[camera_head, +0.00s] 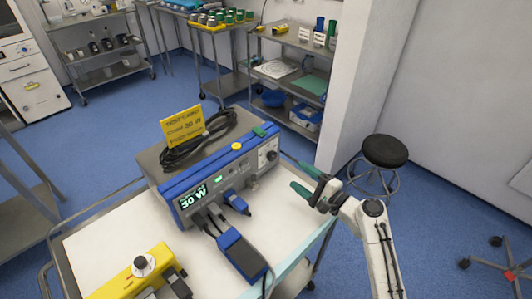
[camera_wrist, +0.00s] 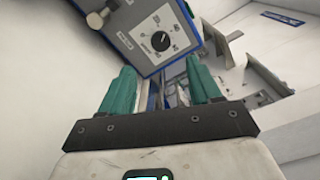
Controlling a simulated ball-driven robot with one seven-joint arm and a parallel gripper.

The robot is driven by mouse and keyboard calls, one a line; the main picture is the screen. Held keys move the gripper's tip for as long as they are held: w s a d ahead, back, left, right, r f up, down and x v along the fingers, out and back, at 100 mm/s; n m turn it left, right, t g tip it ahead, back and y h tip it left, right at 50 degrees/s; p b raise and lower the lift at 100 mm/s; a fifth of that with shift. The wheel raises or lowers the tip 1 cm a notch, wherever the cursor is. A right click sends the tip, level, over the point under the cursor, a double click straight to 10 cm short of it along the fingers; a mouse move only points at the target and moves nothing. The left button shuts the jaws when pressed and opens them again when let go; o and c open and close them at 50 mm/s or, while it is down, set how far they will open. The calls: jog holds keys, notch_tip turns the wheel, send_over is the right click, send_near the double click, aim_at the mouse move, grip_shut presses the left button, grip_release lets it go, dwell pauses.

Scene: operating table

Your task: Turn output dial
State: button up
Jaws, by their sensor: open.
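The output dial (camera_head: 271,155) is a small dark round knob on the right part of the blue and grey unit's front panel (camera_head: 225,183). In the wrist view the black dial (camera_wrist: 160,41) sits on a white-marked scale, just beyond the fingertips. The green display (camera_head: 194,197) reads 30 W. My gripper (camera_head: 299,178) is open and empty, to the right of the unit and apart from the dial. Its two green fingers also show in the wrist view (camera_wrist: 160,68), spread to either side below the dial. A yellow card (camera_head: 183,126) on the unit also reads 30 W.
The unit stands on a white-topped cart (camera_head: 110,240). A blue box (camera_head: 241,254) and a yellow device (camera_head: 130,287) lie in front of it, with cables between. A black cable coil (camera_head: 200,143) lies on top. A black stool (camera_head: 385,150) stands right of the arm.

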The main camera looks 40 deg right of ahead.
aim_at(273, 159)
jog(key=w+p, duration=0.1)
jog(key=w, duration=1)
jog(key=shift+a, duration=0.2)
jog(key=shift+c, duration=0.2)
jog(key=c, duration=1)
jog(key=shift+f+n+b, duration=0.25)
jog(key=shift+n+b, duration=0.45)
jog(key=shift+b, duration=0.35)
jog(key=shift+r+n+b, duration=0.15)
jog(key=shift+n+b, duration=0.8)
jog(key=shift+n, duration=0.05)
jog(key=o, duration=1)
jog(key=shift+r, duration=0.1)
jog(key=shift+o, duration=0.2)
jog(key=shift+s, duration=0.1)
